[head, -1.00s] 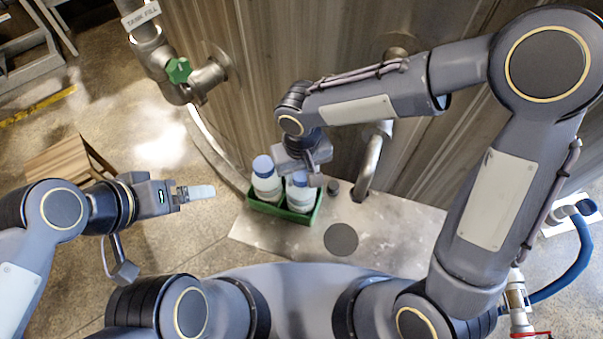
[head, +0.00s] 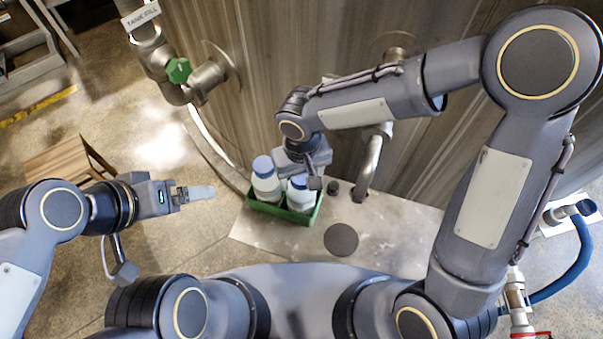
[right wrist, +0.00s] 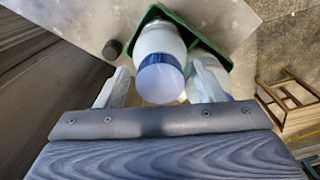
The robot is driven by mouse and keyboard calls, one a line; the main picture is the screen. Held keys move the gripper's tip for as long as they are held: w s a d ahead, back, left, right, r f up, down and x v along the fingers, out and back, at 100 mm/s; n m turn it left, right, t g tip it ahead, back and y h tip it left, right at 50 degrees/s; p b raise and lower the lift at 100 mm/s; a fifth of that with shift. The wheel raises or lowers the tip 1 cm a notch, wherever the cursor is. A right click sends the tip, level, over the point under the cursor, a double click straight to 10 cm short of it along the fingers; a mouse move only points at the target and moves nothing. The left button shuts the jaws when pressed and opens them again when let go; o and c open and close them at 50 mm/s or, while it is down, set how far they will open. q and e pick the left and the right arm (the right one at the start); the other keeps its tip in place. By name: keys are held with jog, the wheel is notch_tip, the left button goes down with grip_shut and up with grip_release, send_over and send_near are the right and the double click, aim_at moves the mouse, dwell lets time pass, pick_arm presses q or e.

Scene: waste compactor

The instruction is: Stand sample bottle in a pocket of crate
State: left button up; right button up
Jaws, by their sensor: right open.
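Two white bottles with blue caps stand side by side in a small green crate (head: 265,207). The left bottle (head: 265,187) is partly clear of the gripper. The right bottle (head: 300,196) is just below my right gripper (head: 305,180). In the right wrist view my right gripper (right wrist: 160,87) is open, with its fingers apart on either side of one bottle (right wrist: 160,65); gaps show beside its cap. The other bottle (right wrist: 208,62) is partly behind a finger. Which is the sample bottle I cannot tell. My left gripper (head: 195,193) is away to the left, empty, seen edge-on.
The crate stands on a pale floor plate (head: 385,240) against a large tank wall (head: 300,50). A small dark knob (head: 333,187) and a bent pipe (head: 370,165) are right of the crate. A green valve (head: 178,70) is at the upper left.

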notch_tip(320, 180, up, 12)
dwell(0.4)
jog(key=shift+s, duration=0.1)
dwell(0.4)
